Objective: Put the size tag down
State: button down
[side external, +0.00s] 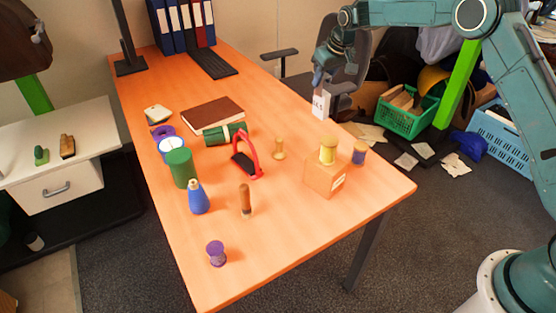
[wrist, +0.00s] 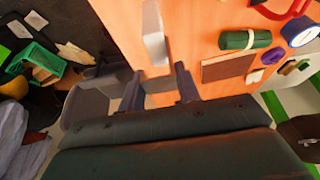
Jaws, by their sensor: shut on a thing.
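The size tag (side external: 321,104) is a small white card with faint marks, hanging upright below my gripper (side external: 318,82) in the side view. It appears against the table's right edge there and seems held above the surface; its exact height is hard to tell. In the wrist view, the tag (wrist: 155,35) is a pale narrow slab reaching up from between the two fingers of my gripper (wrist: 158,72). The fingers are shut on its near end. The orange table (side external: 290,245) lies below, with the tag partly over it in the wrist view.
A brown notebook (side external: 212,114), green roll (side external: 224,134), red-handled tool (side external: 246,155) and wooden peg (side external: 279,149) stand left of the tag. A tan block (side external: 325,175) with a yellow spool stands near the right edge. The front right corner is clear. A chair (side external: 345,65) stands behind.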

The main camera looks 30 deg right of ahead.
aim_at(321, 110)
jog(key=shift+f, duration=5.95)
jog(key=c, duration=1)
grip_release()
jog(key=v, duration=1.1)
jog(key=shift+s+r, duration=0.1)
jog(key=shift+r, duration=0.15)
jog(key=shift+s+r, duration=0.2)
jog(key=shift+r, duration=0.1)
